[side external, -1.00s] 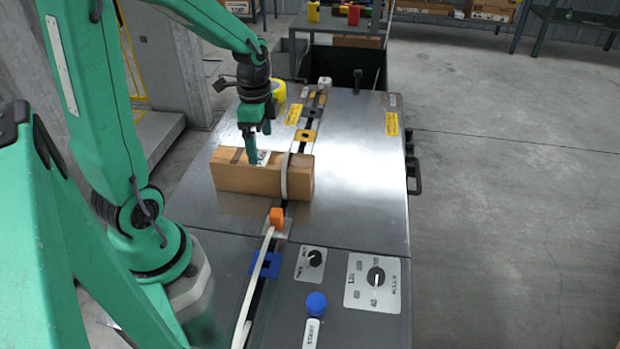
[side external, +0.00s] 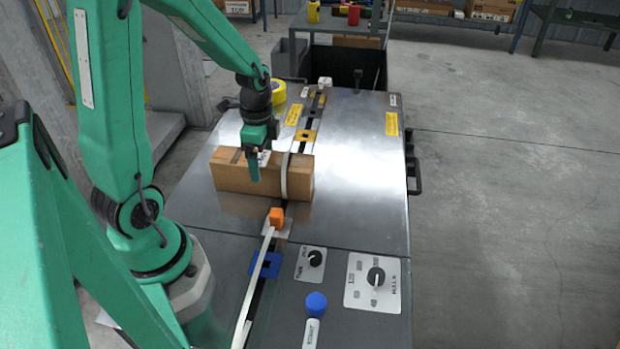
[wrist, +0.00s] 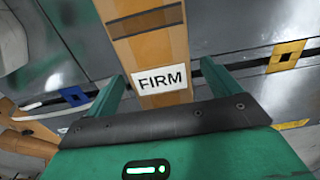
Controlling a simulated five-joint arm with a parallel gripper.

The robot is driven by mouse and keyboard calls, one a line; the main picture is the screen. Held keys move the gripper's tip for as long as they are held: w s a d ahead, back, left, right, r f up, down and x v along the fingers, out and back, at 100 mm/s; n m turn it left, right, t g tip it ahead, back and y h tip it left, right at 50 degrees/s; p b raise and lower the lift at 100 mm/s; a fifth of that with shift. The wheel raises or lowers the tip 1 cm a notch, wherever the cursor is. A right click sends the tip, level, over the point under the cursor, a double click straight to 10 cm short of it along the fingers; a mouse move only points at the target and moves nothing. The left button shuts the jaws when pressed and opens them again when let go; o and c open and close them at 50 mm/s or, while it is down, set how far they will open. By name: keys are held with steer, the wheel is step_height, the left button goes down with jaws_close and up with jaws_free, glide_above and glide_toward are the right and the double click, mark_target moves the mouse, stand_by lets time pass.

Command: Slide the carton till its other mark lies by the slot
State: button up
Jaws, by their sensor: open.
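The brown carton (side external: 230,180) lies across the steel table on the left and over the slot (side external: 301,143). A pale band (side external: 284,180) runs down its near face, in line with the slot; I cannot tell if it goes all around. A dark stripe (side external: 236,156) crosses the carton's top near its left end; dark stripes also show in the wrist view (wrist: 145,20), beyond a white FIRM label (wrist: 160,79). My gripper (side external: 257,163) is open, with one finger before the near face. In the wrist view my fingers (wrist: 162,87) stand either side of the carton; contact is unclear.
An orange block (side external: 276,216) with a pale strap (side external: 254,280) sits in front of the carton. Knobs and a blue button (side external: 316,304) are at the front. The table's right side is clear.

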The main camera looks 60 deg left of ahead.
steer(key=shift+f, duration=1.35)
steer(key=c, duration=1.3)
steer(key=shift+o, duration=0.2)
steer(key=shift+w+d, duration=0.1)
steer(key=shift+w+d, duration=4.15)
steer(key=shift+w, duration=0.05)
steer(key=o, duration=1.3)
steer(key=shift+c, duration=0.2)
